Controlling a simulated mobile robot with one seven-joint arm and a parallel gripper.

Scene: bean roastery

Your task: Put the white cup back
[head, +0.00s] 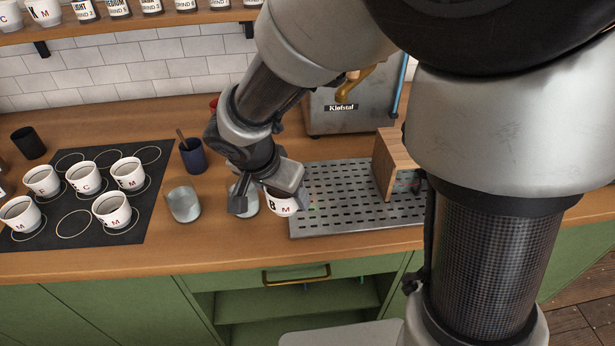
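A white cup (284,207) marked B and M stands at the left edge of the perforated metal tray; part of its top is hidden by my gripper (264,194). The gripper's fingers point down and are apart, with one over the cup's upper part and one to its left. I cannot tell whether they grip the cup. Several similar lettered white cups stand on a black mat (152,205) with ring outlines at the left. An empty ring shows at the mat's front middle, and more empty rings lie along its back.
A dark blue cup (193,156) holds a stick. The perforated tray (340,221) bears a wooden block (390,163). A Kløfstad machine (340,118) stands behind.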

